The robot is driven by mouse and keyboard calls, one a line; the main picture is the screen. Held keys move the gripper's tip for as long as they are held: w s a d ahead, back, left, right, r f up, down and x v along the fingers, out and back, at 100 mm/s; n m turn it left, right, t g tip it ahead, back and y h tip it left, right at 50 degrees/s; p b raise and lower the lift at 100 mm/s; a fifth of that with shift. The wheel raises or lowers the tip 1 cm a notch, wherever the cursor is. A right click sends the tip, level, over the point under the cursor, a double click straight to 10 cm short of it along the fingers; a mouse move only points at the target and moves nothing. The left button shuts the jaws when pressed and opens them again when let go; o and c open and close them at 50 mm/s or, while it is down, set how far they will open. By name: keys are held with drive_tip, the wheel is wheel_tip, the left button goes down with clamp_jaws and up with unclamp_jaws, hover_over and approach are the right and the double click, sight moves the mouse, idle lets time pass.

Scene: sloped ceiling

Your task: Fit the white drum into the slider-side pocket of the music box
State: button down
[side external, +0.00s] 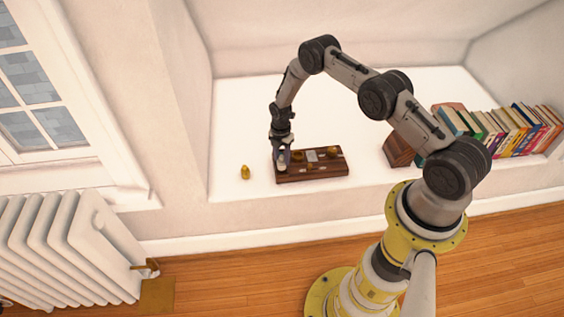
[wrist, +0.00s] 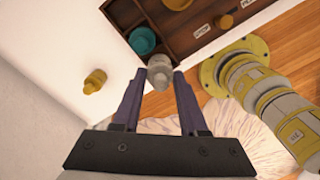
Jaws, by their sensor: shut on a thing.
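The white drum (wrist: 159,67) is a small pale grey-white piece between my fingertips in the wrist view. My gripper (wrist: 159,80) is shut on it. In the side view my gripper (side external: 281,158) is at the left end of the dark wooden music box (side external: 325,171). In the wrist view the drum's tip overlaps the near edge of the music box (wrist: 188,44); I cannot tell whether it touches. A teal round piece (wrist: 142,40) sits in a box pocket just above the drum. Brass knobs (wrist: 224,21) and small white labels show further along. The slider is not clearly visible.
A loose brass piece (side external: 245,172) stands on the white ledge left of the box; it also shows in the wrist view (wrist: 95,80). Books (side external: 500,130) line the ledge at the right. The ledge behind the box is clear.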

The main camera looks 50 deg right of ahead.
sight(282, 161)
drive_tip(key=shift+f, duration=1.4)
drive_tip(key=shift+f, duration=0.1)
drive_tip(key=shift+c, duration=2.2)
unclamp_jaws()
drive_tip(key=shift+s, duration=0.1)
